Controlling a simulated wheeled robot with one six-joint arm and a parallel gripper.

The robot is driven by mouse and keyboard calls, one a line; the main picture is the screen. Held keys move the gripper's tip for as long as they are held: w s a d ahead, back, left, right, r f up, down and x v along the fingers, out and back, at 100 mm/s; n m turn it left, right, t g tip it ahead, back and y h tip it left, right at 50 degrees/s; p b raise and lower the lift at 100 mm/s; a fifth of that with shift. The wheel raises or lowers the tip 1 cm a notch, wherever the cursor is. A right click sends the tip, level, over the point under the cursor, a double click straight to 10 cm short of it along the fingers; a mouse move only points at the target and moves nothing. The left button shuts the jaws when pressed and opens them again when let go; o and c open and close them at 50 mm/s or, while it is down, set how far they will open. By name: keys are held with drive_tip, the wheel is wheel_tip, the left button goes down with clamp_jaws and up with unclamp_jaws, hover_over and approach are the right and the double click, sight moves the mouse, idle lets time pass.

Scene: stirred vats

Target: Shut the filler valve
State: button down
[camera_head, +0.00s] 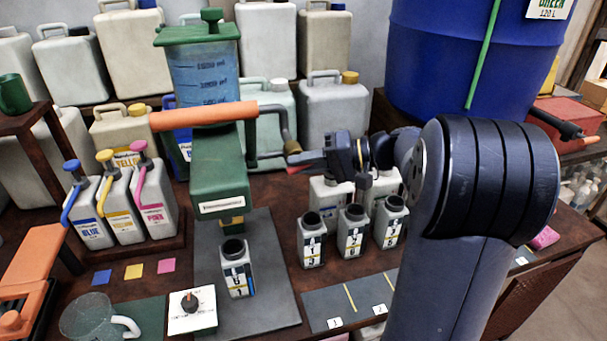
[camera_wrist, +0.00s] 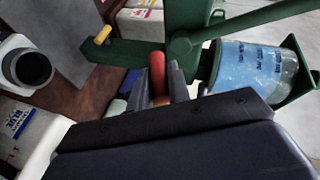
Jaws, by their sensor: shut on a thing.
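The green filler (camera_head: 220,185) stands at the table's middle, with a clear graduated tank (camera_head: 205,75) on top and a long orange bar (camera_head: 205,115) across its front. A grey bent rod (camera_head: 270,153) sticks out on its right. My gripper (camera_head: 298,163) comes in from the right, beside that rod. In the wrist view my gripper (camera_wrist: 170,88) is shut on a red-orange handle (camera_wrist: 158,75) by the filler's green body. I cannot tell how far the valve is turned.
Several small numbered bottles (camera_head: 352,232) stand below my gripper. Pump bottles marked blue, yellow and pink (camera_head: 125,205) stand at left. A large blue drum (camera_head: 455,60) is at back right. A glass jug (camera_head: 90,315) and a white dial box (camera_head: 192,310) are in front.

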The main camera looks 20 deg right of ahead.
drive_tip(key=shift+f+m+t+y+b, duration=0.15)
drive_tip(key=shift+m+t+y+b, duration=0.45)
drive_tip(key=shift+y+b, duration=0.9)
drive_tip(key=shift+y, duration=0.3)
drive_tip(key=c, duration=1.3)
unclamp_jaws()
drive_tip(key=shift+c, duration=0.2)
drive_tip(key=shift+d, duration=0.1)
drive_tip(key=v, duration=1)
drive_tip(key=shift+d, duration=0.3)
drive_tip(key=shift+s+a, duration=0.1)
drive_tip(key=shift+a, duration=0.05)
